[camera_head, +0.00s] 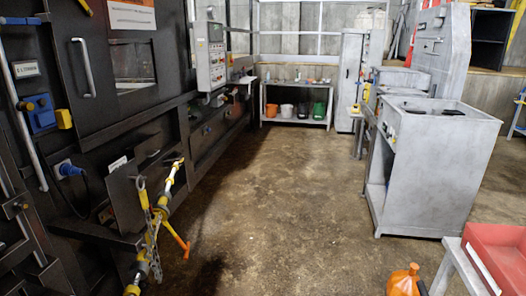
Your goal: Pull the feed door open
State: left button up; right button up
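The dark machine front fills the left side of the head view. On it, at the upper left, is a dark door panel (110,88) with an upright silver bar handle (83,67), which looks like the feed door. It appears flush with the machine front, though its edges are hard to make out. A glazed opening (132,60) shows to the right of the handle. Neither of my grippers is in view, and nothing touches the handle.
Yellow and silver tools with a chain (155,215) stick out below the door. A control box (211,55) is farther along. The brown floor (270,190) is clear in the middle. A grey cart (425,170) and a red tray (497,250) stand right.

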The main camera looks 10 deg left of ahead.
aim_at(71, 25)
jog(key=i+u, duration=0.15)
jog(key=i, duration=0.45)
jog(key=i+u, duration=0.15)
jog(key=i, duration=0.45)
jog(key=i+l+u, duration=0.15)
jog(key=i, duration=0.45)
